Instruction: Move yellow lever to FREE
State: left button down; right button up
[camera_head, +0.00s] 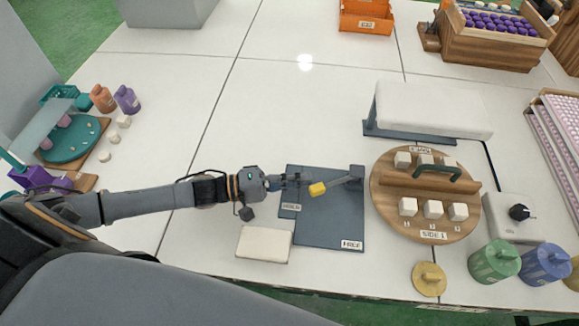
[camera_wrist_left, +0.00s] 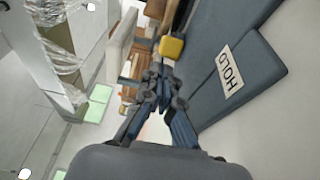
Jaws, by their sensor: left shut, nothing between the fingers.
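The yellow lever knob (camera_head: 318,189) sits on the end of a grey rod (camera_head: 343,182) that runs right to a post on a dark blue-grey base plate (camera_head: 335,225). The HOLD label (camera_head: 291,207) is at the plate's left side and the FREE label (camera_head: 352,244) at its front right corner. My left gripper (camera_head: 292,182) is shut and empty, just left of the knob. In the left wrist view the knob (camera_wrist_left: 171,47) is just beyond the shut fingertips (camera_wrist_left: 160,78), and the HOLD label (camera_wrist_left: 230,70) is to the right. I cannot tell whether the fingers touch the knob. My right gripper is not in view.
A white block (camera_head: 263,245) lies in front of the plate's left side. A round wooden board (camera_head: 425,226) with white cubes stands to the right. A white padded stand (camera_head: 435,108) is behind.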

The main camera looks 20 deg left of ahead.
aim_at(312, 194)
pick_arm(q)
jog(key=shift+s+d, duration=0.15)
jog(key=shift+d, duration=0.05)
jog(key=shift+s+d+r+p, duration=0.1)
jog(key=shift+s+d+p, duration=0.1)
jog(key=shift+p, duration=0.15)
jog(key=shift+s+d+p, duration=0.8)
jog(key=shift+s+p, duration=0.2)
jog(key=shift+p, duration=0.15)
jog(key=shift+s+d, duration=0.2)
jog(key=shift+s, duration=0.05)
jog(key=shift+w+a, duration=0.1)
